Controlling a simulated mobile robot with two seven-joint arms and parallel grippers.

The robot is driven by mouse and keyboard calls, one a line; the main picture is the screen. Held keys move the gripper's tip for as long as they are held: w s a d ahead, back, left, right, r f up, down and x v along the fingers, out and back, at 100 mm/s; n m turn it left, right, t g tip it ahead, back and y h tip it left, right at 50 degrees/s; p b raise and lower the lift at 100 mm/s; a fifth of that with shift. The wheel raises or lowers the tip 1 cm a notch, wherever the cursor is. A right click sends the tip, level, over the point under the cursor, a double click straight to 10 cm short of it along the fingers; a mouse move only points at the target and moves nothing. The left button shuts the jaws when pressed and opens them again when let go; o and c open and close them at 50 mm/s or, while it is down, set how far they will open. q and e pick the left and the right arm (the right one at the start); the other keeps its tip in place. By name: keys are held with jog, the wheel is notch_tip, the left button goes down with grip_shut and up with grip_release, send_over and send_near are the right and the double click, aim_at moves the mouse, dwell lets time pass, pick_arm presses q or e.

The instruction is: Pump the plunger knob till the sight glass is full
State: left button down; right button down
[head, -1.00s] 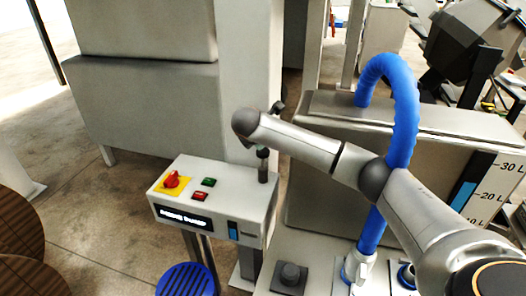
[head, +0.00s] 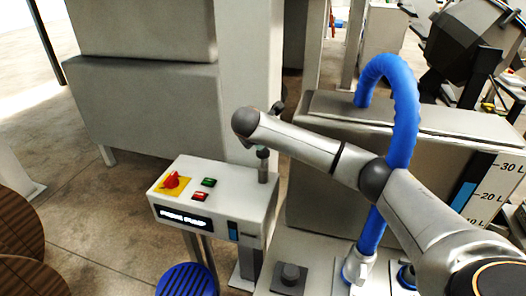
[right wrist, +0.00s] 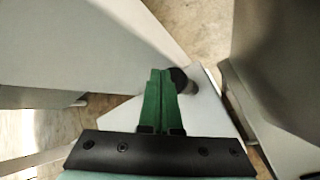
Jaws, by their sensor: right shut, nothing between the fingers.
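The white control box (head: 212,200) carries an upright plunger (head: 263,172) at its right rear corner. Its dark round knob (right wrist: 179,79) shows in the right wrist view, partly behind my green fingers. My right gripper (right wrist: 159,73) is shut and empty, its tips just beside or over the knob; I cannot tell whether they touch. In the head view my right gripper (head: 263,153) is small and largely hidden by my arm, just above the plunger. A narrow sight glass (head: 233,230) with blue in it is on the box's front; its exact level is too small to read. My left gripper is out of view.
The box also has a red rotary switch (head: 171,180) on yellow, a green button (head: 209,182), a red button (head: 200,196) and a lit display (head: 182,215). A grey tank with a litre scale (head: 487,193) and a blue hose (head: 404,110) stand at right.

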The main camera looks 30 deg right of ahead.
aim_at(261, 155)
dwell(0.7)
jog(key=shift+f+p, duration=0.4)
jog(key=shift+p, duration=0.15)
jog(key=shift+f, duration=2.1)
dwell(1.1)
jog(key=shift+r+p, duration=2.45)
jog(key=shift+p, duration=0.3)
jog(key=shift+r, duration=2.5)
